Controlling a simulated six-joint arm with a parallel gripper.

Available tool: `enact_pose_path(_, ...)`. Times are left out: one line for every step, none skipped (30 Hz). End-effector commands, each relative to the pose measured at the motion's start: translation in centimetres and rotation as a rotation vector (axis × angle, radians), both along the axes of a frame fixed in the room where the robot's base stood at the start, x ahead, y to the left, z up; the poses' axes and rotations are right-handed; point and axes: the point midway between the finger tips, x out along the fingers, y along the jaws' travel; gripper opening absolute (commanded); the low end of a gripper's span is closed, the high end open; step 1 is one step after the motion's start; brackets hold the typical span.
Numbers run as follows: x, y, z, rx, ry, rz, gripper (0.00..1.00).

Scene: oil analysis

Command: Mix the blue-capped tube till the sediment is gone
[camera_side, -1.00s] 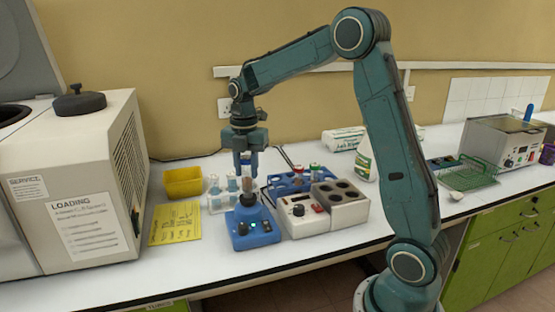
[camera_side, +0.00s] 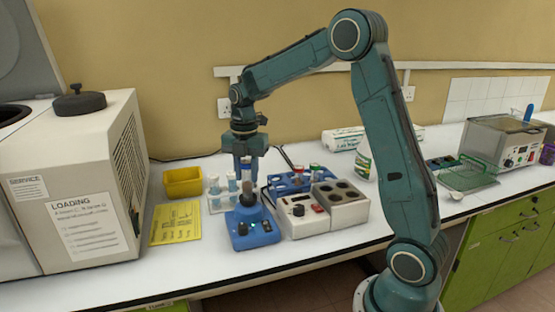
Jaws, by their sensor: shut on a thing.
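My gripper (camera_side: 246,178) points straight down above the blue mixer (camera_side: 254,232). It is shut on a slim tube (camera_side: 247,187), of which only a small part shows between and below the fingers. The fingers hide the tube's cap, so its colour cannot be told. The tube's lower end is at the dark cup (camera_side: 248,200) on top of the mixer. I cannot tell whether it presses into the cup. The sediment is too small to see.
A small rack with tubes (camera_side: 215,203) stands just left of the mixer. A blue rack (camera_side: 283,184) and a white heating block (camera_side: 342,205) stand to the right. A yellow bin (camera_side: 183,182) and yellow sheet (camera_side: 175,223) lie left, near a large centrifuge (camera_side: 75,190).

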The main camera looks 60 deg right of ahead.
Motion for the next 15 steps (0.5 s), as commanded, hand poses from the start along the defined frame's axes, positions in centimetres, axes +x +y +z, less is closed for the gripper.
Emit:
enact_pose_path(-0.01,0.00,-0.06,0.000,0.000,0.000,0.02)
enact_pose_path(-0.01,0.00,-0.08,0.000,0.000,0.000,0.02)
enact_pose_path(-0.01,0.00,-0.11,0.000,0.001,0.000,0.02)
enact_pose_path(-0.01,0.00,-0.13,0.000,0.001,0.000,0.02)
enact_pose_path(-0.01,0.00,-0.16,0.000,0.001,0.000,0.02)
enact_pose_path(-0.01,0.00,-0.18,0.000,0.001,0.000,0.02)
enact_pose_path(-0.01,0.00,-0.20,0.000,0.001,0.000,0.02)
enact_pose_path(-0.01,0.01,-0.23,0.000,0.001,0.000,0.02)
enact_pose_path(-0.01,0.01,-0.26,0.000,0.001,0.000,0.02)
enact_pose_path(-0.01,0.01,-0.28,0.000,0.001,0.000,0.02)
enact_pose_path(-0.01,0.01,-0.30,0.001,0.001,0.000,0.02)
enact_pose_path(-0.01,0.01,-0.33,0.001,0.001,0.000,0.02)
enact_pose_path(-0.01,0.01,-0.35,0.001,0.001,0.000,0.02)
enact_pose_path(-0.01,0.01,-0.37,0.001,0.001,0.000,0.02)
enact_pose_path(-0.01,0.01,-0.40,0.001,0.001,0.000,0.02)
